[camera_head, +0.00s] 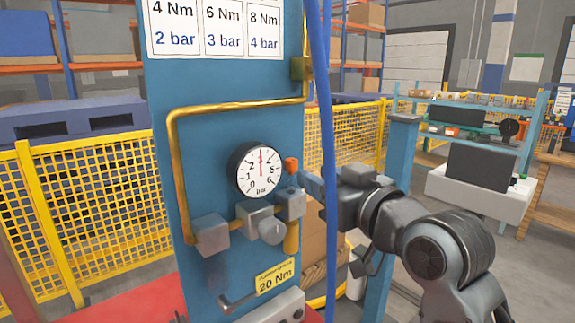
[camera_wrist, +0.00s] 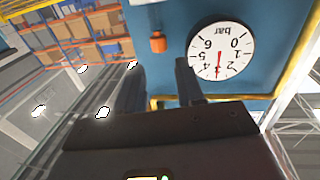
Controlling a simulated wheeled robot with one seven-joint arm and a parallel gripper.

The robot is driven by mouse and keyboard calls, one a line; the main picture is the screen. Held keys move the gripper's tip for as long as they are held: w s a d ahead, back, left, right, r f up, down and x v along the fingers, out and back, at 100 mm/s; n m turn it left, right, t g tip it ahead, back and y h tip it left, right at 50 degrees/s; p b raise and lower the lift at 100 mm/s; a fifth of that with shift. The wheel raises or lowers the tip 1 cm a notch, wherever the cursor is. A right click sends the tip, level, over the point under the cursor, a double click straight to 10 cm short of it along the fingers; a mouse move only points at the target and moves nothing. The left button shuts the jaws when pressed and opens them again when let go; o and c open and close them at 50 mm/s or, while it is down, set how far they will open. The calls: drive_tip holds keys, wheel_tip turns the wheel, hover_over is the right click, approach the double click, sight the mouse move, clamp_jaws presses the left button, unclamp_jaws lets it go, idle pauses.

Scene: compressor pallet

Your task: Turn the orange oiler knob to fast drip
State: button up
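The orange oiler knob (camera_head: 291,165) is small and sits on top of the oiler's grey block (camera_head: 289,204), just right of the round gauge (camera_head: 260,170). In the wrist view, which is upside down, the knob (camera_wrist: 158,43) shows beyond the fingertips, between their lines. My gripper (camera_wrist: 159,66) is open and empty, with a gap between its two dark fingers. In the head view my gripper (camera_head: 310,183) comes from the right, close to the knob and slightly lower. It does not appear to touch it. Any drip marking on the knob is too small to read.
The gauge needle points near 3 bar. A blue vertical hose (camera_head: 327,120) passes in front of my gripper in the head view. A brass pipe (camera_head: 235,106) runs above the gauge. A grey regulator knob (camera_head: 271,231) sits below it. Yellow mesh fencing (camera_head: 105,200) stands behind.

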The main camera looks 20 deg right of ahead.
sight(294, 164)
drive_tip(key=w, duration=0.2)
drive_tip(key=w+p, duration=0.1)
drive_tip(key=w, duration=0.1)
drive_tip(key=w+a, duration=0.1)
drive_tip(key=w, duration=0.2)
drive_tip(key=shift+w+p, duration=0.1)
drive_tip(key=shift+p, duration=0.25)
drive_tip(key=shift+c, duration=0.5)
clamp_jaws()
